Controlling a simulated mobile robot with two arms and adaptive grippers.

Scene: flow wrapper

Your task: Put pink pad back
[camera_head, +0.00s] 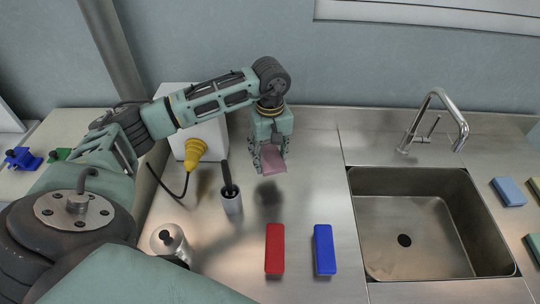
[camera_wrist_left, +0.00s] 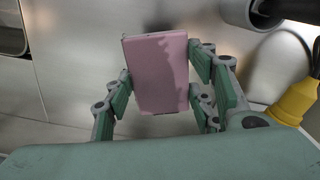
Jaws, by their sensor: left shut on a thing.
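The pink pad (camera_head: 273,161) is held between the fingers of my left gripper (camera_head: 270,150), above the steel counter. In the left wrist view the pink pad (camera_wrist_left: 158,73) stands out past the fingertips, with green finger pads on both sides of it. The left gripper (camera_wrist_left: 160,88) is shut on it. A dark shadow lies on the counter below, and the pad is apart from the surface. My right gripper is not in view.
A red block (camera_head: 274,249) and a blue block (camera_head: 324,249) lie on the counter (camera_head: 310,190) in front. The sink (camera_head: 410,225) is right, with a light blue pad (camera_head: 509,192) beyond.

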